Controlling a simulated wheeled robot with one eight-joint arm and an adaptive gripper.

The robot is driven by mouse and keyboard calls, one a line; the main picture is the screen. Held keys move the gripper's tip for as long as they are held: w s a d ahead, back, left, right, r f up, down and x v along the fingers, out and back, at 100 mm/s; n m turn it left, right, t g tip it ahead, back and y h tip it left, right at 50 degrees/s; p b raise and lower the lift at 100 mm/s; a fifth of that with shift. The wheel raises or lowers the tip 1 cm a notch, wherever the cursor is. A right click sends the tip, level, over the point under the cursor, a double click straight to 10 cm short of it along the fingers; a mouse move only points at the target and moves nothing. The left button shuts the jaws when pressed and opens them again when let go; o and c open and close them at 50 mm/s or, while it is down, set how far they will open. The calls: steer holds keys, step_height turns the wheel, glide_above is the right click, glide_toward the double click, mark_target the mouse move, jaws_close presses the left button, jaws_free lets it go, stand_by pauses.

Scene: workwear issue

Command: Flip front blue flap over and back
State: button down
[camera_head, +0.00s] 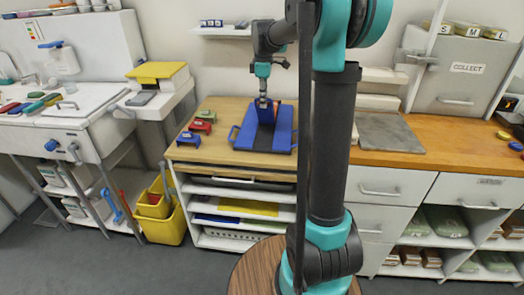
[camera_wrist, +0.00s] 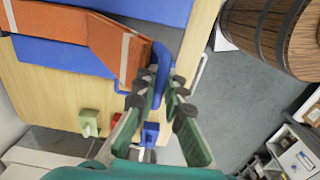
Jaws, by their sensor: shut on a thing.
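A blue board (camera_head: 248,137) lies on the light wooden worktop, with blue loops at its sides. A blue flap (camera_head: 267,115) rises from it, tilted, and a red-orange strip shows beside it. In the wrist view the orange face (camera_wrist: 108,45) with pale stripes runs across the blue board (camera_wrist: 50,55) and ends at a blue loop handle (camera_wrist: 161,62). My gripper (camera_head: 263,102) is above the board at the raised end. In the wrist view my gripper (camera_wrist: 160,88) is shut on the blue handle, which sits between the fingertips. The far side of the flap is hidden.
Small red (camera_head: 203,126), green and blue pieces stand left of the board. A grey mat (camera_head: 390,133) lies on the right counter. A yellow bin (camera_head: 163,215) stands on the floor at left. A wooden barrel (camera_wrist: 275,35) is beside the worktop edge in the wrist view.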

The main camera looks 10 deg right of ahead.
steer(key=shift+w+d+r, duration=0.2)
steer(key=shift+w+r, duration=0.35)
steer(key=shift+w, duration=0.1)
steer(key=shift+w+d+r, duration=0.25)
steer(key=shift+w+r, duration=0.25)
steer(key=shift+w, duration=0.2)
steer(key=shift+w+d+r, duration=0.2)
steer(key=shift+w+r, duration=0.35)
steer(key=shift+w, duration=0.1)
steer(key=w+d, duration=0.3)
steer(key=w, duration=0.6)
steer(key=w+d+r, duration=0.1)
steer(key=w+d, duration=0.2)
steer(key=w, duration=0.6)
steer(key=shift+r, duration=0.3)
